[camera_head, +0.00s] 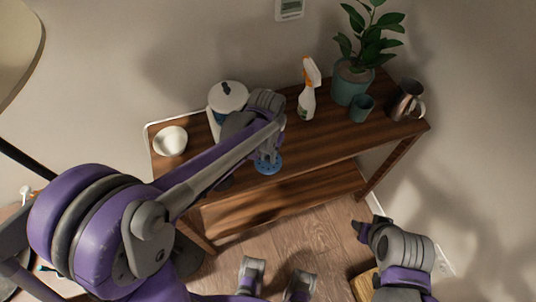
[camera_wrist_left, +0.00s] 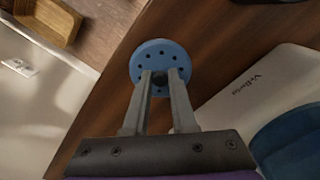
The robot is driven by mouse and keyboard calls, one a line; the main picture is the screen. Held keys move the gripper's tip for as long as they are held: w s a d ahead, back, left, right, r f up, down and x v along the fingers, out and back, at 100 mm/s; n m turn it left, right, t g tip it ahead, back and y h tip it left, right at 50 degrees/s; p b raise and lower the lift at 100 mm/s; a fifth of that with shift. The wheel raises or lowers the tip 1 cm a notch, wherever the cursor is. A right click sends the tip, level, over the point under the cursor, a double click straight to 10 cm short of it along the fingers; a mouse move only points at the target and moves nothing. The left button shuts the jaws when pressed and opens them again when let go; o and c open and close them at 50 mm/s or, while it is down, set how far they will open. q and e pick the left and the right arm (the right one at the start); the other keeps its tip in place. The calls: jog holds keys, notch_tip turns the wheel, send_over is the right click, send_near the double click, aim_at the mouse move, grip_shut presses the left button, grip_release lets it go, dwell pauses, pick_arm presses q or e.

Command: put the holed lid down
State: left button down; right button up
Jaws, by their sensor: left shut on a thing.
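The holed lid (camera_head: 268,163) is a blue disc with a ring of small holes. My left gripper (camera_wrist_left: 160,78) is shut on a dark knob at the lid's middle, clear in the left wrist view, where the lid (camera_wrist_left: 151,51) appears over the wooden table top close to its front edge. I cannot tell whether the lid touches the wood. In the head view my left arm covers most of this gripper. My right arm shows at the lower right, but its fingers cannot be made out clearly.
The wooden table (camera_head: 318,148) holds a white bowl (camera_head: 171,141), a lidded white pot (camera_head: 228,96), a spray bottle (camera_head: 308,96), a potted plant (camera_head: 350,84), a teal cup (camera_head: 362,108) and a metal jug (camera_head: 407,101). A white tray (camera_wrist_left: 250,88) lies right of the lid.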

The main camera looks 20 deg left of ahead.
aim_at(267, 158)
pick_arm(q)
jog(key=shift+f, duration=0.15)
jog(key=c, duration=0.7)
grip_release()
jog(key=shift+r, duration=0.3)
notch_tip(267, 158, up, 12)
jog(key=p, duration=0.1)
jog(key=s+a+f+t, duration=0.1)
jog(key=s+a+f, duration=0.1)
jog(key=s, duration=0.3)
jog(key=s+a+f+n+t, duration=0.1)
jog(key=s+a+f+t, duration=0.1)
jog(key=s, duration=0.3)
jog(key=s+a+f+n+t, duration=0.1)
jog(key=s+a+f+t, duration=0.1)
jog(key=s, duration=0.3)
jog(key=shift+s+a+f, duration=0.15)
jog(key=shift+a+f, duration=0.05)
jog(key=shift+a, duration=0.1)
